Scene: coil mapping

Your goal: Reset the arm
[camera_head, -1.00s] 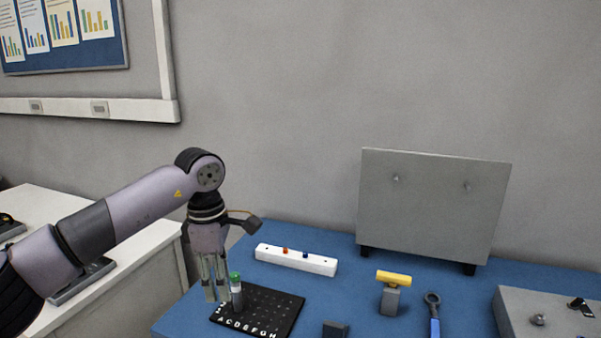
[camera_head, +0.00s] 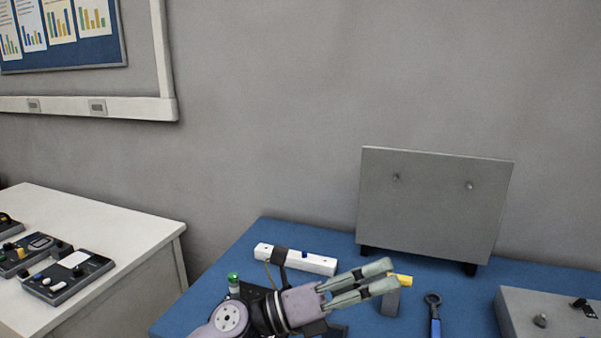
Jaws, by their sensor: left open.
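My left gripper (camera_head: 383,277) is open and points right, low over the blue table (camera_head: 262,232). Its fingertips overlap the yellow-topped grey block (camera_head: 390,302) in the picture; I cannot tell whether they touch it. Nothing shows between the fingers. My left arm comes in from the bottom edge and hides most of the black lettered board. The green-capped vial (camera_head: 234,283) stands just left of the wrist, its lower part hidden. My right gripper is not in view.
A white bar (camera_head: 318,265) lies behind my gripper, partly hidden. A grey upright panel (camera_head: 435,205) stands at the back. A blue wrench (camera_head: 435,318) and a grey box (camera_head: 520,312) are at the right. A white side table (camera_head: 110,215) with several devices is at the left.

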